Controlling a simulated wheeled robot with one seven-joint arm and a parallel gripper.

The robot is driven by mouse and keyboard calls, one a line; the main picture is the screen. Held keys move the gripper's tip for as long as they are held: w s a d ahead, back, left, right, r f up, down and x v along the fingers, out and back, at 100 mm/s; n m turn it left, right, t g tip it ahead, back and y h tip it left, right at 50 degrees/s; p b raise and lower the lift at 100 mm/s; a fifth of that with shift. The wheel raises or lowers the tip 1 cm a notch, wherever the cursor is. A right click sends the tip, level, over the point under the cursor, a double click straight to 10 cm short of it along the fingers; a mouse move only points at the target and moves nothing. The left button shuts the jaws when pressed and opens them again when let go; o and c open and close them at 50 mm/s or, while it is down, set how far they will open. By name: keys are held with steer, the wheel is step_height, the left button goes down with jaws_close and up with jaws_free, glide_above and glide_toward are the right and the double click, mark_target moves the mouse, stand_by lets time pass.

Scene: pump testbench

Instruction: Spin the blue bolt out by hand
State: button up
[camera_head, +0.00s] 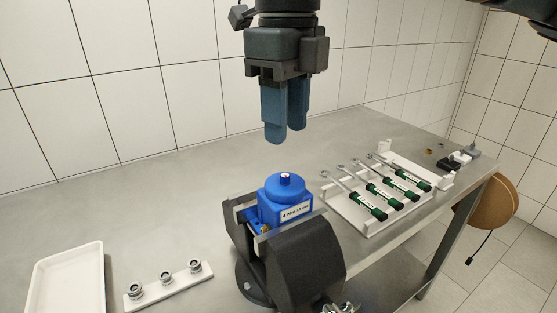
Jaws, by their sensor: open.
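A blue block-like pump (270,210) with a white label on its front is seated in a black vise-like holder (300,262) on the bench. Its round raised blue top carries a small light and reddish piece (285,178) at the centre. I cannot make out a separate blue bolt at this size. My gripper (287,136) points down with its two blue fingers apart. It is empty and hangs a little above the pump top, with clear air between them.
A white rack (339,205) of several green-handled wrenches lies right of the pump. A white strip (170,281) with three metal fittings and an empty white tray (66,270) are at the left. Small dark parts (448,163) sit at the far right. The metal bench (170,195) is clear behind the pump.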

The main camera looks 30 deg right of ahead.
mark_target(285, 175)
step_height(285, 175, down, 7)
steer(key=shift+f+p, duration=0.15)
steer(key=shift+p, duration=0.6)
steer(key=shift+c, duration=0.5)
jaws_close()
